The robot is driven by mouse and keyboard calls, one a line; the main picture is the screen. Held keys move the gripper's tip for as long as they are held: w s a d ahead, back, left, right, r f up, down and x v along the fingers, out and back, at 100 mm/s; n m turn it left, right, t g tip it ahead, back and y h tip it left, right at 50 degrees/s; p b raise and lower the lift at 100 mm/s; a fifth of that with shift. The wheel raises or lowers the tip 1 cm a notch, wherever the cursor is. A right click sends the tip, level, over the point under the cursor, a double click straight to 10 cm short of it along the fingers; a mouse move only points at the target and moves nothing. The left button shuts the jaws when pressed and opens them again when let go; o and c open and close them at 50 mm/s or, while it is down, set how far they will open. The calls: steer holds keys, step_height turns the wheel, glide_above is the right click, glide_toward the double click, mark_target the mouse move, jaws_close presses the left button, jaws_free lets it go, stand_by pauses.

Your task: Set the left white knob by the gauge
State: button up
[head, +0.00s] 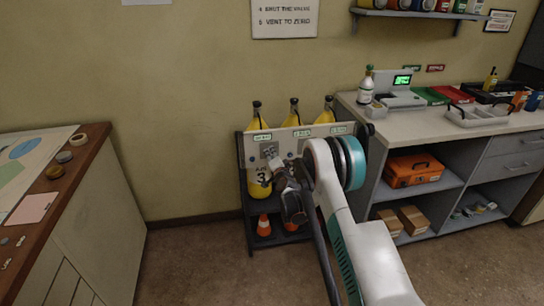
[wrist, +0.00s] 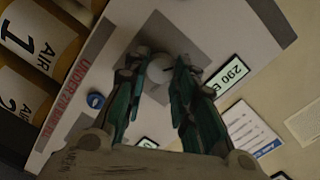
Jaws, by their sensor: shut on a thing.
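A round white knob (wrist: 158,68) sits on a grey square plate of the pale panel (head: 308,131) in the wrist view. My gripper (wrist: 160,82) has its two dark green fingers shut on the knob from either side, hiding part of it. Beside the knob, a gauge display (wrist: 228,75) reads "290" and a letter partly cut off. In the head view my gripper (head: 276,169) is at the panel's left part, and it and my arm hide the knob and much of the panel.
Yellow air cylinders (head: 257,119) stand behind the panel in a dark rack (head: 242,170). A small blue round part (wrist: 95,100) is on the panel. A counter (head: 420,122) stands close on the right, a wooden-topped cabinet (head: 90,160) on the left. Floor between is clear.

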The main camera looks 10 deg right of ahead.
steer(key=shift+f, duration=0.1)
stand_by(0.3)
steer(key=o, duration=1.1)
steer(key=shift+c, duration=0.2)
steer(key=s+r, duration=0.1)
steer(key=s, duration=1.1)
steer(key=shift+d, duration=0.25)
steer(key=shift+r, duration=0.1)
